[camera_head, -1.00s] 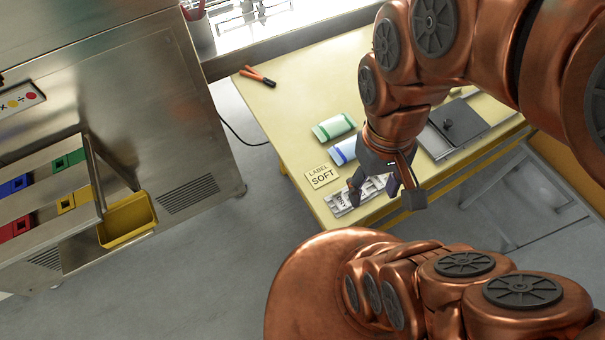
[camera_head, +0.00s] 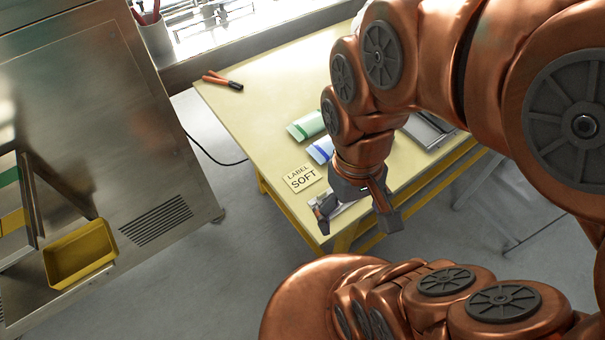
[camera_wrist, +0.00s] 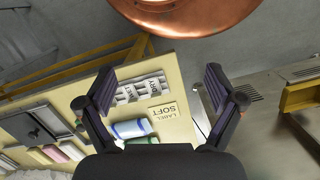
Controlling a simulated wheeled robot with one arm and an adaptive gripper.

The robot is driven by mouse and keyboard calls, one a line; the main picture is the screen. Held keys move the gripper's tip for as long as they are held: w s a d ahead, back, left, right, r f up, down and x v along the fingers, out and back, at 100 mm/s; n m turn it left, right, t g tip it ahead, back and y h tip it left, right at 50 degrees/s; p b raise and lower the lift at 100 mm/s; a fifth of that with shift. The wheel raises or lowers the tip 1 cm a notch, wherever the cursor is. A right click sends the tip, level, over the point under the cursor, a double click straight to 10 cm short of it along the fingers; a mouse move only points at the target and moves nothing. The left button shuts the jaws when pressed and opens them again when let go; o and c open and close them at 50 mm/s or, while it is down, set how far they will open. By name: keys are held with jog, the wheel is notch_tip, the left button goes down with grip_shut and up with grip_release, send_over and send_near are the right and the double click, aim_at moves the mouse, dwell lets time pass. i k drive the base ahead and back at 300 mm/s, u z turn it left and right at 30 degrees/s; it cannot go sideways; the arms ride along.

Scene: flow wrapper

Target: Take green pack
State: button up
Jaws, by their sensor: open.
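The green pack (camera_head: 306,126) lies on the yellow table, its middle green and its ends pale. It lies beside a white-and-blue pack (camera_head: 320,150), which is partly hidden by my arm in the head view. My gripper (camera_head: 350,213) is open over the table's near corner, nearer that edge than the green pack. In the wrist view my gripper (camera_wrist: 160,98) has its two fingers spread wide with nothing between them touching. There the green pack (camera_wrist: 142,140) shows only partly, behind the blue pack (camera_wrist: 131,128), above my gripper's dark body.
A "LABEL SOFT" card (camera_head: 301,178) lies near the table's left edge. A grey label tray (camera_wrist: 140,90) lies near the corner. Red-handled pliers (camera_head: 223,81) lie at the far left. A grey lidded box (camera_head: 430,128) is at right. A yellow bin (camera_head: 79,254) hangs on the metal machine (camera_head: 100,110).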

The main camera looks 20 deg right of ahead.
aim_at(308, 126)
jog(key=u, duration=0.7)
jog(key=k, duration=0.8)
jog(key=z, duration=0.7)
jog(key=i, duration=0.5)
